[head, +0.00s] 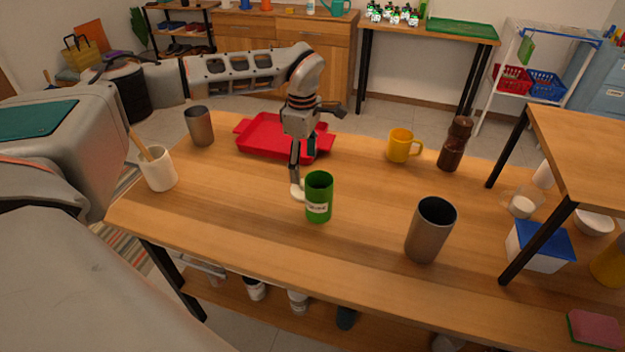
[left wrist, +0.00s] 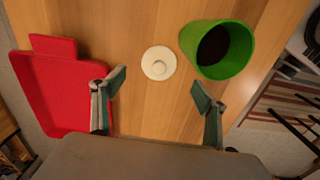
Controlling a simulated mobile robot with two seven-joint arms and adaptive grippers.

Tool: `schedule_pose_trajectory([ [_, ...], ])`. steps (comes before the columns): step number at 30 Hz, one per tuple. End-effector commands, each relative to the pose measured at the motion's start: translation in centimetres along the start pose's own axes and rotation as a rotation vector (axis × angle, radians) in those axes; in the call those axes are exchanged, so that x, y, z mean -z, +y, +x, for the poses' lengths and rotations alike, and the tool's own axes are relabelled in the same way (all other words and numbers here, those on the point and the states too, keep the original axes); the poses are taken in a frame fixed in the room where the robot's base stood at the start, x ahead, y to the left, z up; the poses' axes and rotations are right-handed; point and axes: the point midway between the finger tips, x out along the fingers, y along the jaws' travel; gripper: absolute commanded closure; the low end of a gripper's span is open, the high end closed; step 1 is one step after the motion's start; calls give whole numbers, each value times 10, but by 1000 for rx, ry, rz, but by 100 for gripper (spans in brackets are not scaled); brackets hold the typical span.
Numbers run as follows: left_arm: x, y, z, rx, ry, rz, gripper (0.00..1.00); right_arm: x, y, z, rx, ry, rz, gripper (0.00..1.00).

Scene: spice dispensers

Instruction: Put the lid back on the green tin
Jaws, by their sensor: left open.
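The green tin (head: 319,198) stands upright and open on the wooden table, with a pale label on its side. In the left wrist view the tin (left wrist: 232,66) shows its dark inside. The round cream lid (left wrist: 158,63) with a small knob lies flat on the table beside the tin. In the head view the lid (head: 298,192) is partly hidden behind my gripper and the tin. My left gripper (head: 298,181) points down close to the lid. In the left wrist view its fingers (left wrist: 158,88) are spread, with nothing between them. My right gripper is not in view.
A red tray (head: 262,150) lies behind my left gripper. A grey cup (head: 430,230) stands right of the tin, and a yellow mug (head: 402,147) and brown mill (head: 455,144) stand farther back. A white utensil pot (head: 158,170) stands at the left. The table's front middle is clear.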

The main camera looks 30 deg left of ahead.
Motion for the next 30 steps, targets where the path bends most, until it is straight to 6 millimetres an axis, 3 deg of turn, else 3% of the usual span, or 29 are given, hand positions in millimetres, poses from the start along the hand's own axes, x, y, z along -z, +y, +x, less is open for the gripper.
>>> schedule_pose_trajectory([
  [11, 0, 0, 0, 0, 1, 0, 27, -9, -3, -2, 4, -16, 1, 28],
  [20, 0, 0, 26, 3, 0, 0, 27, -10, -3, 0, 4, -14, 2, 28],
  [30, 0, 0, 29, 1, 0, 0, 27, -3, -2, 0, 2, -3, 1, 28],
])
